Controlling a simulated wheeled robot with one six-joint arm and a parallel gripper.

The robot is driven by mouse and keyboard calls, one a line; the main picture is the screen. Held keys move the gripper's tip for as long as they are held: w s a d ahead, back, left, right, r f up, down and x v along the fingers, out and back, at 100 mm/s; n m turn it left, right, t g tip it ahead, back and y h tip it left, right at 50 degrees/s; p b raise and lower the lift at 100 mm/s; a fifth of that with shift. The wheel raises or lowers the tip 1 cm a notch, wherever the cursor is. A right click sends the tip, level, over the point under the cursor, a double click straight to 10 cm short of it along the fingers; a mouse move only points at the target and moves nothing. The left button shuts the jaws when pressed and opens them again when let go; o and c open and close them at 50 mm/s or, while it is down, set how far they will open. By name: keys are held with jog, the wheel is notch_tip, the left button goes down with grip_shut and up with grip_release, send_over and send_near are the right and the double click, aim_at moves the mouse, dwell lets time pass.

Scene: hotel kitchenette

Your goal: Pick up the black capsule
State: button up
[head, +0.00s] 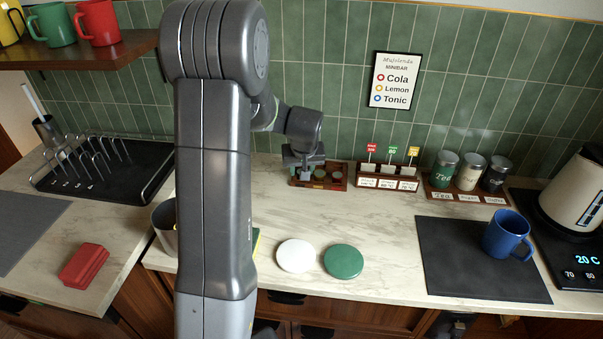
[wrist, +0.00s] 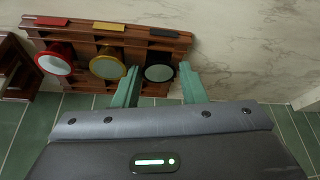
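The black capsule (wrist: 159,73) has a dark rim and a pale face and sits at one end of a small wooden rack (wrist: 88,38) in the wrist view. My gripper (wrist: 160,78) is open, with one green finger on each side of the black capsule; a small gap seems to show beside it. A yellow capsule (wrist: 108,67) and a red capsule (wrist: 54,64) sit in the same rack. In the head view, my gripper (head: 304,166) is over the left end of the rack (head: 338,186) and hides the black capsule.
A sign stand (head: 388,184) and a canister tray (head: 467,194) stand right of the rack. A white disc (head: 295,256) and a green disc (head: 343,261) lie in front. A blue mug (head: 505,235) stands on a dark mat (head: 470,270). The tiled wall is close behind.

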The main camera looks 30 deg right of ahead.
jog(key=shift+w+d+f, duration=0.1)
jog(key=shift+f, duration=0.1)
jog(key=c, duration=0.6)
